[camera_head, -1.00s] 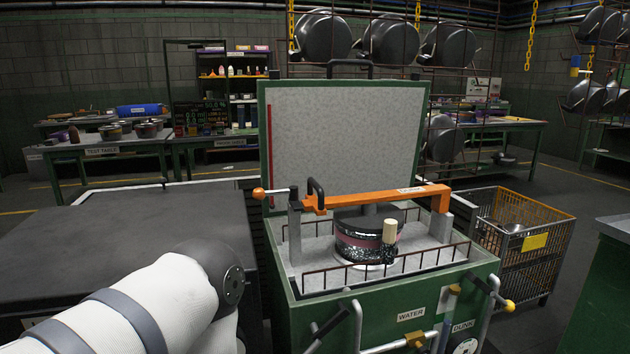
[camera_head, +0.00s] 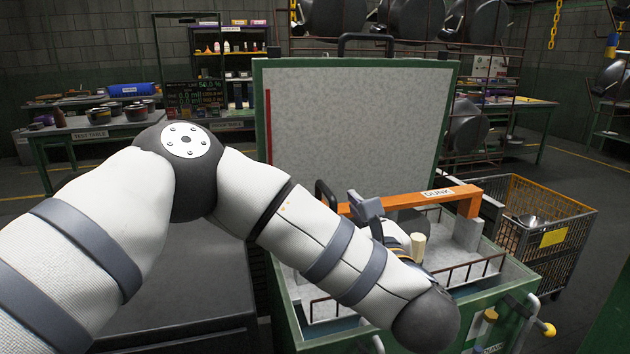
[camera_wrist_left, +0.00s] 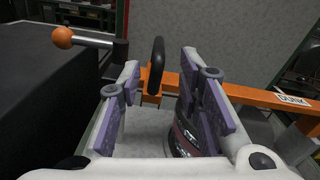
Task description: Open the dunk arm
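The dunk arm is an orange bar (camera_head: 440,203) labelled DUNK that lies across the open green tank (camera_head: 470,300). My left gripper (camera_head: 370,208) is over the tank. In the wrist view its purple-padded fingers (camera_wrist_left: 160,85) are apart, and the handle shows in the gap ahead. Nothing is gripped. My right gripper is out of view.
The tank's raised lid (camera_head: 350,125) stands behind the bar. A dark pot with a pink band (camera_wrist_left: 185,135) sits under the bar. A pale knob (camera_head: 418,247) stands close to my gripper. A wire basket (camera_head: 572,218) is at the right, and inner wire rails edge the tank.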

